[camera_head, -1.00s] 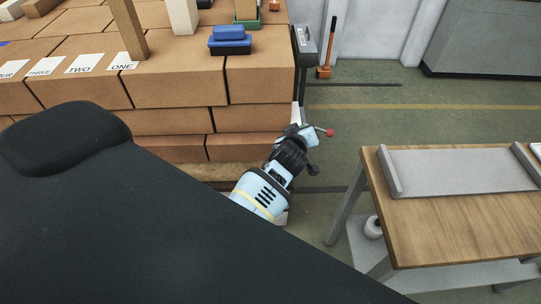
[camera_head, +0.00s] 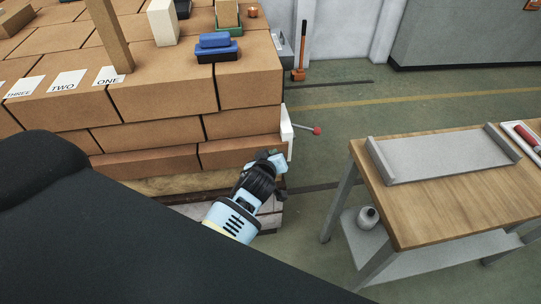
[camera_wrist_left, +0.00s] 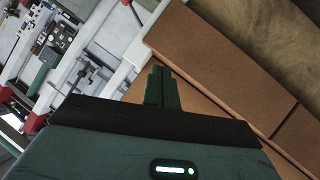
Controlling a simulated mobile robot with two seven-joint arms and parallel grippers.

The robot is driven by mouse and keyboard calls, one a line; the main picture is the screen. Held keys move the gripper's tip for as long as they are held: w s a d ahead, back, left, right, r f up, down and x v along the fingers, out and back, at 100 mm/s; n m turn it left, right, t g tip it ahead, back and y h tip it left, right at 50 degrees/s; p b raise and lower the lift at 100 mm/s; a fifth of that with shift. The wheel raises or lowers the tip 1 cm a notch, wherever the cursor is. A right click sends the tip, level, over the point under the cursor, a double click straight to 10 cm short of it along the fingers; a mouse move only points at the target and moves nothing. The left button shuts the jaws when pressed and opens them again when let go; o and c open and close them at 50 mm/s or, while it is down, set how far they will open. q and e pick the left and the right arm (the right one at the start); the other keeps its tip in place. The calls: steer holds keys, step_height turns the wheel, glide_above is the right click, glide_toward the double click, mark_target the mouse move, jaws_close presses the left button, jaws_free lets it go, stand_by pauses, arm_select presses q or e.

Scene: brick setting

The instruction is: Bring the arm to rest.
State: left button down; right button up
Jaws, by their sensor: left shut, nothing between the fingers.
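My left arm comes in from the left in the head view, and its light-blue and black end hangs low beside the front right corner of the brick stack. My left gripper (camera_head: 278,162) is small and partly hidden there, near the lower bricks. In the wrist view the fingers of the left gripper (camera_wrist_left: 158,86) are together with nothing between them. I cannot tell whether the gripper touches the stack. My right gripper is not in view.
The stack of brown bricks (camera_head: 155,104) stands close to the arm, with a blue box (camera_head: 217,50) on top. A red-knobbed lever (camera_head: 317,131) sticks out at its right side. A wooden workbench (camera_head: 430,205) with a grey tray (camera_head: 440,157) stands right. Green floor lies between.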

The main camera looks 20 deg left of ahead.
arm_select(q)
steer(key=shift+f, duration=0.1)
stand_by(0.3)
